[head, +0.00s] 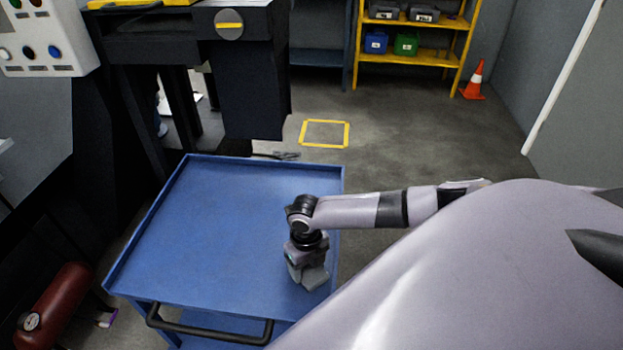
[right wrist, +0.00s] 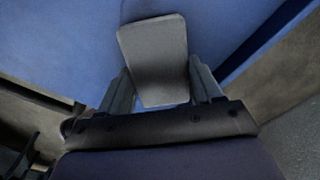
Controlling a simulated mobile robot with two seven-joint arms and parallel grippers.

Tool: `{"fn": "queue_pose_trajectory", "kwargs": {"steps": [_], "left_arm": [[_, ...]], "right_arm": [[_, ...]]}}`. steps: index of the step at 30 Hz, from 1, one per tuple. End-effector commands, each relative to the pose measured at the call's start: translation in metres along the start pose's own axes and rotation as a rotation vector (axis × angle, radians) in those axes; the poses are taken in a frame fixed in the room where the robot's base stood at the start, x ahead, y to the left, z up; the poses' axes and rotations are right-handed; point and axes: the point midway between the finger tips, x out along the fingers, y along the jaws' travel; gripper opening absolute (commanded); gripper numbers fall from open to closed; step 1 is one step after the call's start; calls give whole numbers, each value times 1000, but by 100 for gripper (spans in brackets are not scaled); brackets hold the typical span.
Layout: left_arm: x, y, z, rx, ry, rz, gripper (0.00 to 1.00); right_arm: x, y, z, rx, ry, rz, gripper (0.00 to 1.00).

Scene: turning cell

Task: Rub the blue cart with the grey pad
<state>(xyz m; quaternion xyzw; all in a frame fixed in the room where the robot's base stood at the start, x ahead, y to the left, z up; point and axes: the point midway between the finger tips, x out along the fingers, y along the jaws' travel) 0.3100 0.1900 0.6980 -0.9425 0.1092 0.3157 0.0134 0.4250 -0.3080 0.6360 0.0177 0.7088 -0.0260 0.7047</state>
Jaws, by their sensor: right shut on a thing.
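The blue cart (head: 215,220) stands in the middle of the head view, with a raised rim and a black handle (head: 208,326) at its near side. Its top is bare apart from my gripper. My right gripper (head: 310,278) points down over the right part of the cart top. In the right wrist view the grey pad (right wrist: 153,60) sits between the two fingers, which are shut on it. The blue surface shows behind the pad. I cannot tell whether the pad touches the cart top. My left gripper is not in view.
A dark machine (head: 235,90) stands behind the cart at the left. A red fire extinguisher (head: 55,305) is at the lower left. A yellow shelf (head: 412,55) with bins and an orange cone (head: 473,80) stand at the back. The floor right of the yellow square (head: 325,134) is free.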

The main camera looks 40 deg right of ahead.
Motion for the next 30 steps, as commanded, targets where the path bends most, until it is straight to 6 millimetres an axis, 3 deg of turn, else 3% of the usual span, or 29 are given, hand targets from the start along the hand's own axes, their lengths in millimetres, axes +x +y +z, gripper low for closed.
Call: {"fn": "queue_pose_trajectory", "kwargs": {"steps": [30], "left_arm": [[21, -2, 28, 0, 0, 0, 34]], "right_arm": [[-1, 51, 49, -2, -9, 11, 16]]}}
